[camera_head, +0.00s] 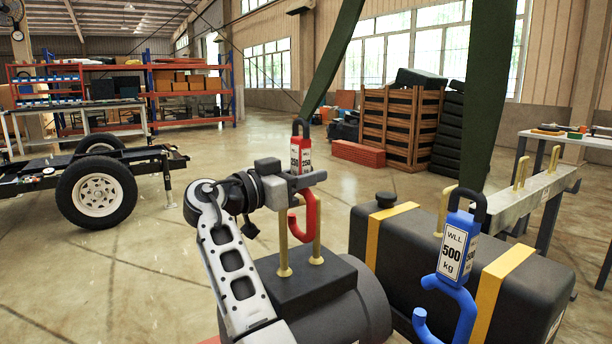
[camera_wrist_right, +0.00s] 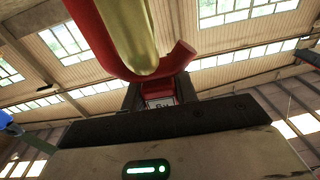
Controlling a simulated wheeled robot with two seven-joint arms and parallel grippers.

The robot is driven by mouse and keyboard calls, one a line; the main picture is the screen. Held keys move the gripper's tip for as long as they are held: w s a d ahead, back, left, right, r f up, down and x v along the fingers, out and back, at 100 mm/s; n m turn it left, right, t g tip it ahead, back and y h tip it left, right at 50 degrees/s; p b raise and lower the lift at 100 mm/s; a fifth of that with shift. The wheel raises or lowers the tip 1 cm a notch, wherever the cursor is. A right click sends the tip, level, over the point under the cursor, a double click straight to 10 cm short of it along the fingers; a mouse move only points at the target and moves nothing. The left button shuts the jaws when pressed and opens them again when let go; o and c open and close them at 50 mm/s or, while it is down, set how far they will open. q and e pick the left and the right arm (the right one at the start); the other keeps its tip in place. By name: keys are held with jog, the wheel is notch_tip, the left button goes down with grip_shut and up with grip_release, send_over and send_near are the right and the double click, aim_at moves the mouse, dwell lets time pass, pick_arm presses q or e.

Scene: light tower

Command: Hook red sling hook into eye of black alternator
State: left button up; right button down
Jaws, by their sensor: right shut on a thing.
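The red sling hook (camera_head: 310,215) hangs from a green sling, its block marked 250. My right gripper (camera_head: 290,184) is shut on the hook's block. The black alternator (camera_head: 310,285) is below, with a brass eye (camera_head: 283,245) standing on its top. The hook's curve is level with the upper part of the eye, between its posts in the picture; the eye's top is hidden. In the right wrist view the brass eye (camera_wrist_right: 142,40) overlaps the curve of the red hook (camera_wrist_right: 108,62). I cannot tell whether the hook passes through the eye. My left gripper is not seen.
A blue 500 kg hook (camera_head: 456,250) hangs on the right in front of a black tank (camera_head: 400,240) with yellow straps and brass eyes. A grey beam with brass eyes (camera_head: 545,190) stands behind it. A wheeled chassis (camera_head: 100,190) is at left. Open floor lies behind.

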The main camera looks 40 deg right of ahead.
jog(key=shift+r, duration=0.1)
jog(key=c, duration=1)
grip_release()
jog(key=shift+f, duration=0.2)
jog(key=a, duration=1)
jog(key=w+a, duration=0.1)
jog(key=a, duration=0.5)
jog(key=shift+f, duration=0.3)
